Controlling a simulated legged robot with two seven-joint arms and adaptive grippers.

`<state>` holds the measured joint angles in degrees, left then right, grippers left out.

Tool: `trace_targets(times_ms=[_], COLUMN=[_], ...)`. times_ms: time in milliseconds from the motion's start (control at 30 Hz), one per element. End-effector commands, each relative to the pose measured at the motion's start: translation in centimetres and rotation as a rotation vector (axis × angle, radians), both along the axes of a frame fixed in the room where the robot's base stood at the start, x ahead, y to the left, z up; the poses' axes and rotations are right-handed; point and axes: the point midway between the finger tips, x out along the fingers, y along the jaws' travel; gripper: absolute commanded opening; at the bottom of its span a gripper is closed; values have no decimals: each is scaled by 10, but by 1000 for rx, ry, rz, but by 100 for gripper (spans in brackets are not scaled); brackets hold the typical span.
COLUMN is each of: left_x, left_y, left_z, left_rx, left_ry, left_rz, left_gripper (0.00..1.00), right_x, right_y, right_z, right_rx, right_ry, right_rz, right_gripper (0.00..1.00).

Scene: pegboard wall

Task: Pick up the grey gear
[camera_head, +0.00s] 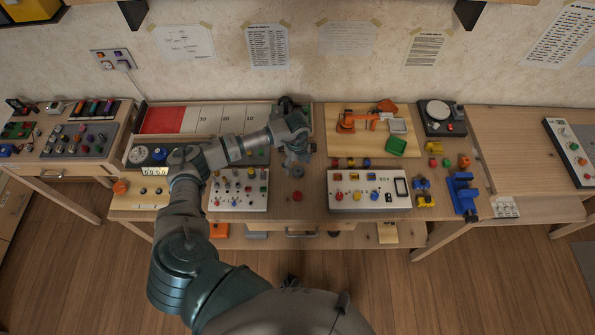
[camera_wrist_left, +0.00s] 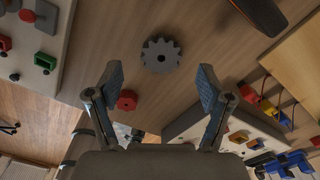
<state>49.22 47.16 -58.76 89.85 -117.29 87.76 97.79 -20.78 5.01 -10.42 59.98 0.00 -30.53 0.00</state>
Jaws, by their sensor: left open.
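The grey gear (camera_wrist_left: 161,55) lies flat on the wooden table in the left wrist view, with a round hole at its centre. My left gripper (camera_wrist_left: 160,80) is open and empty. Its two fingers stand apart in the lower middle of that view, and the gear shows just beyond and between their tips. In the head view my left gripper (camera_head: 297,158) hangs over the middle of the table and largely hides the gear's place. My right gripper does not show.
A small red gear (camera_wrist_left: 127,100) lies near the left finger; it also shows in the head view (camera_head: 297,196). White control panels (camera_head: 238,202) and (camera_head: 345,205) flank the bare strip of table. A wooden board (camera_head: 340,118) lies behind right.

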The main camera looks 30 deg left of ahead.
Motion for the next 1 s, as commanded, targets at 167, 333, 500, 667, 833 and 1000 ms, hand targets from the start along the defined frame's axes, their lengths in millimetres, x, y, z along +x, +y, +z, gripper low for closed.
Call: trace_targets(times_ms=[167,333,500,667,833,1000], left_x=[2,2,2,2,2,2], left_y=[1,1,1,2,2,2], left_z=[-28,-35,-35,-35,-35,-35], left_rx=[1,0,0,0,-1,0], left_ry=[3,1,1,1,0,1], left_rz=[0,-1,-1,-1,-1,0], left_gripper=[79,79,74,34,30,30], right_x=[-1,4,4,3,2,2], right_y=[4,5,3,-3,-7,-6], right_z=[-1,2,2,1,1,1], right_rx=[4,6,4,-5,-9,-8], right_ry=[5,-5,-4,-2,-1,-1], right_rz=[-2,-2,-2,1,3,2], right_gripper=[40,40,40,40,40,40])
